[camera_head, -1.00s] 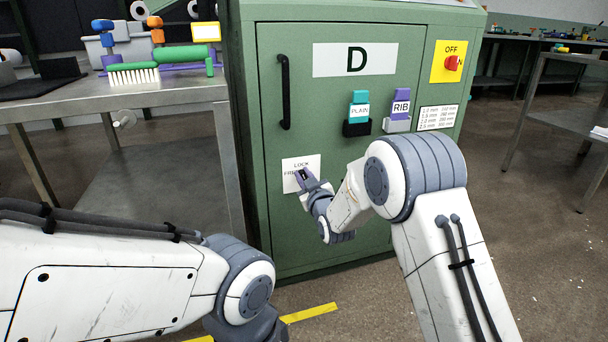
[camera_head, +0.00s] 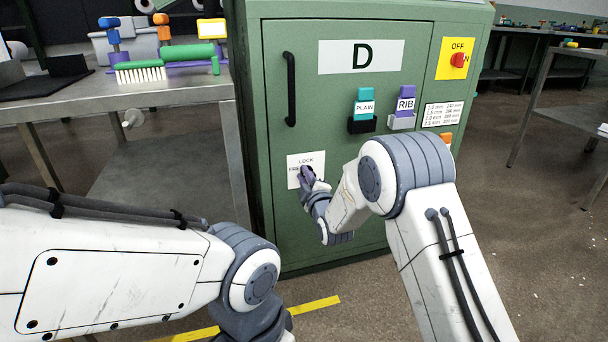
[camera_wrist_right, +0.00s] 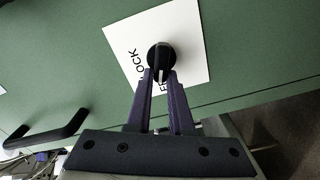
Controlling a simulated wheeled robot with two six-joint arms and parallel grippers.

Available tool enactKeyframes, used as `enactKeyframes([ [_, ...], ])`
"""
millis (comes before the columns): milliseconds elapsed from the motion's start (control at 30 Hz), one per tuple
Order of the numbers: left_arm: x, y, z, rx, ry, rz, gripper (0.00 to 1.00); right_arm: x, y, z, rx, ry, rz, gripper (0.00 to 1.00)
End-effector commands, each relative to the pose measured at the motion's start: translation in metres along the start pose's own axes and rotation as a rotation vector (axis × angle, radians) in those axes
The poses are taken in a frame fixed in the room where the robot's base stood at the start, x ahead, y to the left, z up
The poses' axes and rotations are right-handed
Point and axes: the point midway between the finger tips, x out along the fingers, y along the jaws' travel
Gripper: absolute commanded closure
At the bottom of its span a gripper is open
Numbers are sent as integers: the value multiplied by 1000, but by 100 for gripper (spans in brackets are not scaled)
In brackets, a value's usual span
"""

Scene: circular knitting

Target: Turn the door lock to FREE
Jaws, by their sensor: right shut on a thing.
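The door lock is a round black knob (camera_wrist_right: 161,52) on a white card (camera_wrist_right: 196,62) lettered LOCK and FREE, low on the green cabinet door (camera_head: 345,235). My right gripper (camera_wrist_right: 161,80) is shut on the knob's raised grip, one purple finger on each side. In the head view, my right gripper (camera_head: 306,178) covers most of the knob and part of the FREE lettering on the card (camera_head: 293,180).
A black door handle (camera_head: 290,90) stands above the card. Teal PLAIN (camera_head: 364,98) and purple RIB (camera_head: 405,98) pieces sit in holders. A red switch (camera_head: 458,60) is at upper right. A metal table (camera_head: 130,95) with a brush (camera_head: 165,62) stands left.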

Motion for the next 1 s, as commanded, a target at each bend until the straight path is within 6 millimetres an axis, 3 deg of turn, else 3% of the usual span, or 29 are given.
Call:
enactKeyframes([
  [700, -1, 0, 0, 0, 0, 0, 50, 0, -3, -1, -77, 3, -3, 100],
  [733, -1, 0, 0, 0, 0, 0, 50, 0, -3, -1, -76, 3, -3, 72],
  [800, -1, 0, 0, 0, 0, 0, 50, 0, -3, -1, -76, 3, -3, 50],
  [1000, -1, 0, 0, 0, 0, 0, 50, 0, -2, 0, -75, 1, -1, 50],
])
